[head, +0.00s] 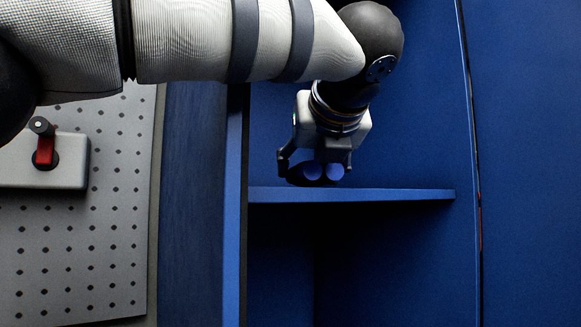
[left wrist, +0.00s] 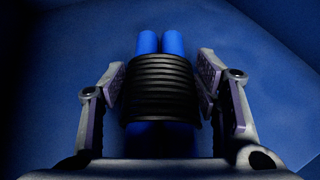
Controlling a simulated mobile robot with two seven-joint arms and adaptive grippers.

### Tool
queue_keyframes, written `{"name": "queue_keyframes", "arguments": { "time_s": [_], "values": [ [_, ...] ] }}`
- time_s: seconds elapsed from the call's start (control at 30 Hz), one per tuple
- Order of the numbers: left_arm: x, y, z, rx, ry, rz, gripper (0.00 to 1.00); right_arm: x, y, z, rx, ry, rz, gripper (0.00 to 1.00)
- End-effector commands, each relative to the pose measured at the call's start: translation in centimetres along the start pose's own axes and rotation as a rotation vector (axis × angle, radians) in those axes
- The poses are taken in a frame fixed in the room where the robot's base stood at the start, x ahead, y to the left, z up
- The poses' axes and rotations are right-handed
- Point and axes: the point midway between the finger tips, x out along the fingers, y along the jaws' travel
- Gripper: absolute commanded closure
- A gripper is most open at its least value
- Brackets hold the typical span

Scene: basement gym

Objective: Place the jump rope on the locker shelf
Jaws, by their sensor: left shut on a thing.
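The jump rope (left wrist: 160,90) is a black coiled bundle with two blue handles, seen between the fingers in the left wrist view. In the head view its blue handle ends (head: 322,171) show below the fingers. My left gripper (head: 318,168) is shut on the coil, inside the blue locker and just above the locker shelf (head: 350,195). The rope is at or very close to the shelf surface; I cannot tell if it touches. It also shows as the left gripper (left wrist: 160,95) in the wrist view. My right gripper is not in view.
The locker's left side wall edge (head: 235,210) stands close to the left of my gripper. The shelf is clear to the right of the rope. A dark open compartment lies below. A grey perforated panel (head: 85,235) with a red-levered box (head: 45,160) is at the left.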

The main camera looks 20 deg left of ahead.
Motion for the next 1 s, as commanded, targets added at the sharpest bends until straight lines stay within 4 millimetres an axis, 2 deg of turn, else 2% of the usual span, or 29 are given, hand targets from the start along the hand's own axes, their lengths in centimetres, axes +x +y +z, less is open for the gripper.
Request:
{"name": "queue_keyframes", "arguments": {
  "time_s": [0.37,0.4,0.5,1.0],
  "values": [
    [-0.04,-0.20,-0.30,0.001,-0.002,-0.001,0.79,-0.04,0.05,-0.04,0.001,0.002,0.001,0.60],
    [0.01,-0.20,-0.41,0.001,-0.001,-0.001,0.42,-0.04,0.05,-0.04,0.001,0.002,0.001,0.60],
    [0.00,-0.20,-0.37,0.000,-0.002,-0.001,0.24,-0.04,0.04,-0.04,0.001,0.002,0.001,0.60],
    [0.18,0.23,0.27,-0.001,-0.001,-0.001,0.24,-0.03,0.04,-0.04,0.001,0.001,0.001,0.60]
  ]
}}
